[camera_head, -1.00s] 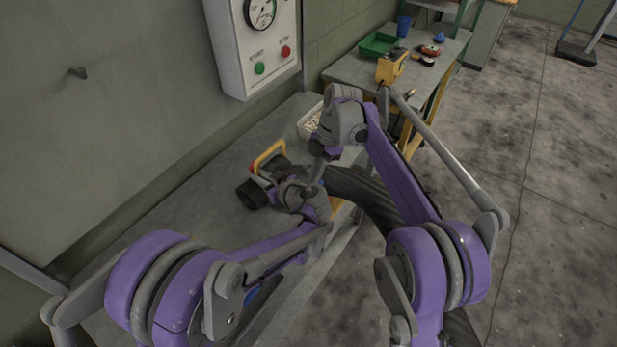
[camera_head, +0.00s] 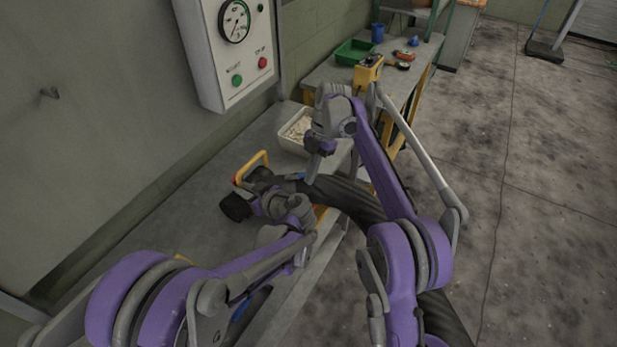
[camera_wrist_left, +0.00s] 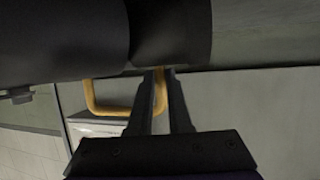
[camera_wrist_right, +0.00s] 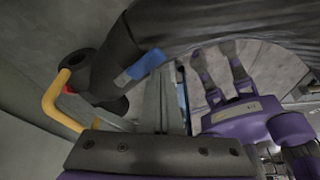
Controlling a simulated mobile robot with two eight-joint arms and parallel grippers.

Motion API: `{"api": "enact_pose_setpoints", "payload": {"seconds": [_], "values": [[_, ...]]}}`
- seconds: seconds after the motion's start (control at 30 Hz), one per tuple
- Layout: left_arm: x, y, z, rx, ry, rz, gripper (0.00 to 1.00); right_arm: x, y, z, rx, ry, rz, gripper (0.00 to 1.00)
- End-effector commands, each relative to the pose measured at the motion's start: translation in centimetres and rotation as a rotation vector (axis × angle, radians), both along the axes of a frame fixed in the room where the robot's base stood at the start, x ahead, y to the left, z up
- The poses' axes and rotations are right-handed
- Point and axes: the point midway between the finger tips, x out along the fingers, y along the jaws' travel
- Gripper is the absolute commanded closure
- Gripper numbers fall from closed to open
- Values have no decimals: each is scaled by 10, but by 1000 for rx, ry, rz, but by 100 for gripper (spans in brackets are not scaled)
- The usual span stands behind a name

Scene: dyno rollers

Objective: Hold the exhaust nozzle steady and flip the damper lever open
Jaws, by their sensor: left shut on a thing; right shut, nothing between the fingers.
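The exhaust nozzle is the black end (camera_head: 235,207) of a thick dark hose (camera_head: 345,194), lying above the grey bench; it also shows in the right wrist view (camera_wrist_right: 108,90). It carries a yellow U-shaped handle (camera_head: 250,164) with a red spot at its base. A blue tab (camera_wrist_right: 140,68) sits on the dark body; I cannot tell which part is the damper lever. My left gripper (camera_wrist_left: 162,72) is shut at the handle's post, against the nozzle's underside; arm links hide it in the head view. My right gripper (camera_head: 311,180) is shut and empty, over the hose beside the blue tab.
A wall panel (camera_head: 212,60) with a gauge and green and red buttons hangs behind the bench. A white bin (camera_head: 289,138) stands at the back of the bench. A farther table holds a green tray (camera_head: 353,51) and a yellow device (camera_head: 367,71). Bench space left of the nozzle is clear.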

Motion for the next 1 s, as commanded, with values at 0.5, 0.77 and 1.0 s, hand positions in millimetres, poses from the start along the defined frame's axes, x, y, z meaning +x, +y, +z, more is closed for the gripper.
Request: {"api": "enact_pose_setpoints", "payload": {"seconds": [0.5,0.77,1.0], "values": [[0,1,1,2,-1,2,100,9,-3,0,-1,-2,-2,100],[0,1,1,2,-1,3,100,9,-3,0,-1,-2,-2,100],[0,2,1,3,0,4,100,7,-3,0,-1,-2,-2,100]]}}
